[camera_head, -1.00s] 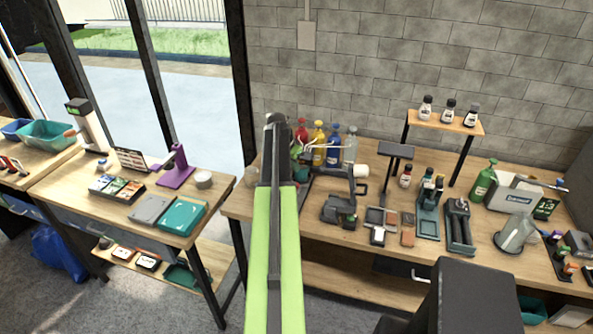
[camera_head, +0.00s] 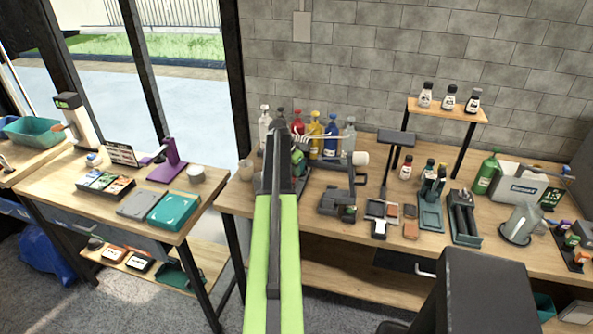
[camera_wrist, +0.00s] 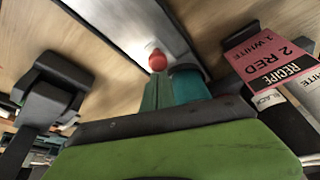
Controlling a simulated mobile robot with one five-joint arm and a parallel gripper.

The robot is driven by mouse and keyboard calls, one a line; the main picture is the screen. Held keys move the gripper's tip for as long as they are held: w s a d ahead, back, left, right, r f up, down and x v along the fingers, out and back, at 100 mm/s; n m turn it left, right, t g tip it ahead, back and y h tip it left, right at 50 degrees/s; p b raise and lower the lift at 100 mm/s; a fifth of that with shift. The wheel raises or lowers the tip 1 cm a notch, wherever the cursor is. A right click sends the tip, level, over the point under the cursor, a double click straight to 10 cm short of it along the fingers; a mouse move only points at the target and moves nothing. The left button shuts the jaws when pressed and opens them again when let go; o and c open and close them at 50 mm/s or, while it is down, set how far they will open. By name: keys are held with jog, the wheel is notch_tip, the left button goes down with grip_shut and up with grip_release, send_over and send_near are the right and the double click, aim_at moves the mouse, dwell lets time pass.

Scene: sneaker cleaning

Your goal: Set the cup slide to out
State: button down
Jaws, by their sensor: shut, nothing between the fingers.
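In the head view my arm reaches to the bench's left end and hides the slide.
A dark fixture (camera_wrist: 52,92) stands at left. Coloured bottles (camera_head: 314,130) stand behind my arm's end. A black stand (camera_head: 395,140) and several tools are further right.

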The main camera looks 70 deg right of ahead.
jog(key=a, duration=1)
jog(key=s+a, duration=0.1)
jog(key=a, duration=0.5)
jog(key=shift+a, duration=0.2)
